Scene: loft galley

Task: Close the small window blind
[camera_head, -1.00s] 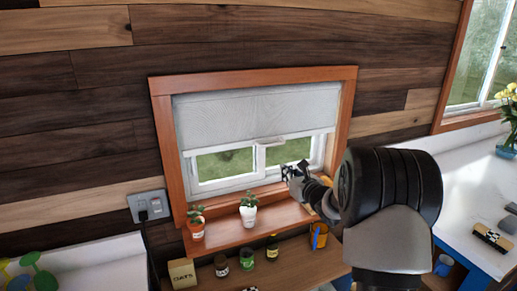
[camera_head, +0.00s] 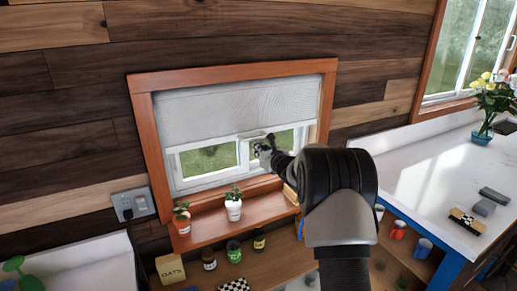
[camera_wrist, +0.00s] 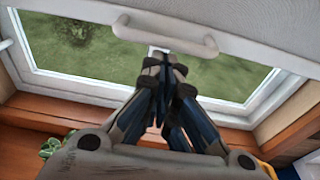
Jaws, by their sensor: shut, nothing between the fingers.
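The small window blind (camera_head: 236,108) is a white roller blind in an orange-brown wooden frame. It covers roughly the upper half of the window, and glass shows below it. A white bar handle (camera_wrist: 165,33) sits at the blind's lower edge; it also shows in the head view (camera_head: 256,136). My gripper (camera_wrist: 164,62) is shut and empty, with its fingertips just below the handle in the wrist view. In the head view my gripper (camera_head: 262,150) is in front of the lower glass, near the handle. I cannot tell whether it touches the handle.
Two potted plants, one in a white pot (camera_head: 233,210) and one in an orange pot (camera_head: 182,222), stand on the sill left of my arm. Jars (camera_head: 234,251) and an oats box (camera_head: 170,268) are on the shelf below. A white counter (camera_head: 430,165) lies to the right.

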